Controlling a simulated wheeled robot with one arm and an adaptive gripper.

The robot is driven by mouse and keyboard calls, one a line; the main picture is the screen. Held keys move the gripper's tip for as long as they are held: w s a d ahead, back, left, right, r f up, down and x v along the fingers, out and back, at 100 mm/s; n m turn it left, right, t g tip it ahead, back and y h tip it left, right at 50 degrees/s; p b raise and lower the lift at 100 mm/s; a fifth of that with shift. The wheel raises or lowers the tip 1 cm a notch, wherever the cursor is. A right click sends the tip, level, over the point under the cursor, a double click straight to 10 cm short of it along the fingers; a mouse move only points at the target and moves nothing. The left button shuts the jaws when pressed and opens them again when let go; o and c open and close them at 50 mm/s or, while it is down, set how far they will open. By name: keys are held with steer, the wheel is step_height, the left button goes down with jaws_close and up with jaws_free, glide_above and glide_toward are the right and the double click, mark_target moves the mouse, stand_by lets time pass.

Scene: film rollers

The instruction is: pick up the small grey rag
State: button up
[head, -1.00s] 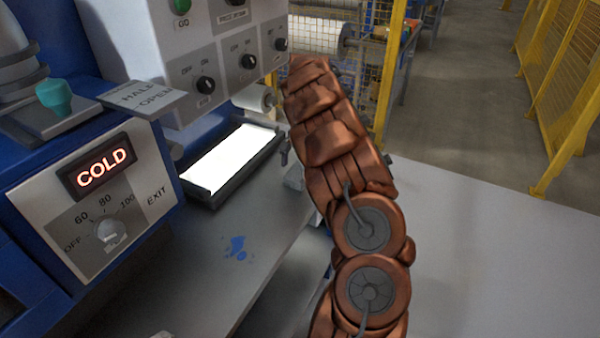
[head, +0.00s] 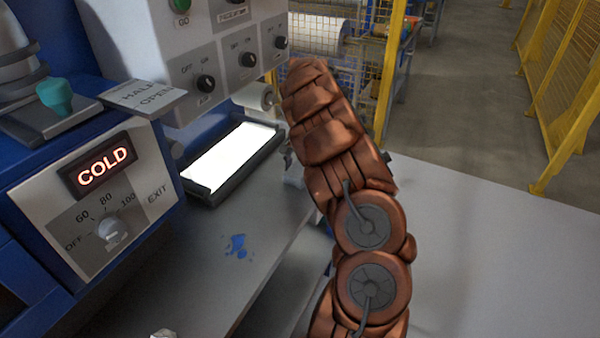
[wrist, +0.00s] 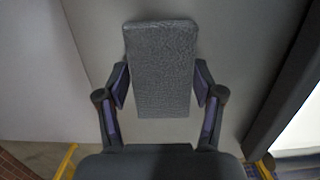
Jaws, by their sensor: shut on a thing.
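The small grey rag (wrist: 161,72) shows in the wrist view as a flat, textured grey oblong between the two fingers of my gripper (wrist: 161,88). The fingers are shut on its sides, and its far end sticks out past them. In the head view my copper-coloured arm hides most of the gripper. A pale grey piece beside the arm (head: 293,172), right of the light panel, looks like part of the rag. I cannot tell from these views whether the rag touches the surface below.
A lit white panel in a dark frame (head: 192,190) lies on the grey bench (head: 215,285). A blue stain (head: 237,246) marks the bench. The machine with a COLD display (head: 97,172) stands left, a switch box (head: 200,60) above. Yellow fencing (head: 560,125) stands back right.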

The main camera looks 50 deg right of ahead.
mark_target(299, 169)
steer(key=shift+r, duration=0.1)
steer(key=shift+r+b, duration=0.6)
steer(key=shift+r, duration=1.05)
steer(key=s+a+r+b, duration=0.1)
steer(key=s+a+b, duration=0.2)
steer(key=s+a, duration=0.6)
steer(key=s, duration=0.4)
steer(key=shift+s+r, duration=0.15)
steer(key=shift+r, duration=0.1)
steer(key=o, duration=0.5)
steer(key=c, duration=0.5)
steer(key=shift+f, duration=0.1)
